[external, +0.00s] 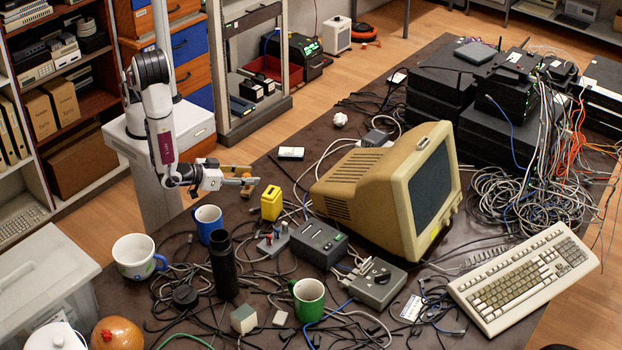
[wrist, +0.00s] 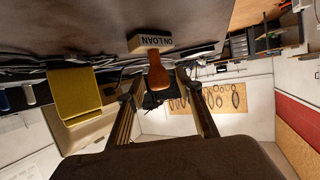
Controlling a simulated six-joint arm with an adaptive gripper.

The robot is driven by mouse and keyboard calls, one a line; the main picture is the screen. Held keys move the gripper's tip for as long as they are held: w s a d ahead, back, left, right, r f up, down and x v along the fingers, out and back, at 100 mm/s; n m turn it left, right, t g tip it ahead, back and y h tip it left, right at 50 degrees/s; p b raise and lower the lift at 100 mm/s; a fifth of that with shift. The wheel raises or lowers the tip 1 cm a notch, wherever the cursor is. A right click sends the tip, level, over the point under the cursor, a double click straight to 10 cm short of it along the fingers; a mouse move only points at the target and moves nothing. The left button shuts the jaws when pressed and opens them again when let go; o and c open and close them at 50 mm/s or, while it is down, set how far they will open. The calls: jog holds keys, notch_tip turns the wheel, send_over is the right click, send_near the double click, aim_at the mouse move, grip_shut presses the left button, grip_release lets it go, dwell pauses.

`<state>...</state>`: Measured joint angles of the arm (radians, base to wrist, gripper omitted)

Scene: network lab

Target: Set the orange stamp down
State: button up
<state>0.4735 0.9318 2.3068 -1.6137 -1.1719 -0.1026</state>
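The orange stamp shows in the wrist view, which is upside down. Its orange handle (wrist: 158,73) rises from a pale block base (wrist: 150,42) lettered ON LOAN. The base appears to stand on the dark tabletop, handle up. My gripper (wrist: 158,84) is open, with one finger on each side of the handle and visible gaps on both sides. I cannot tell how deep the handle is between the fingertips.
A yellow block (external: 271,203) stands close to my gripper; the wrist view shows it too (wrist: 76,95). A blue mug (external: 208,222), black cylinder (external: 222,265), grey box (external: 318,243) and beige monitor (external: 385,190) crowd the cable-strewn table. The tabletop behind the gripper is clearer.

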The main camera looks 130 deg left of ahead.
jog(key=shift+r, duration=0.1)
jog(key=shift+d+r, duration=0.1)
jog(key=v, duration=1.1)
jog(key=shift+s+d, duration=0.2)
jog(key=shift+d, duration=0.15)
dwell(0.4)
jog(key=shift+r, duration=0.1)
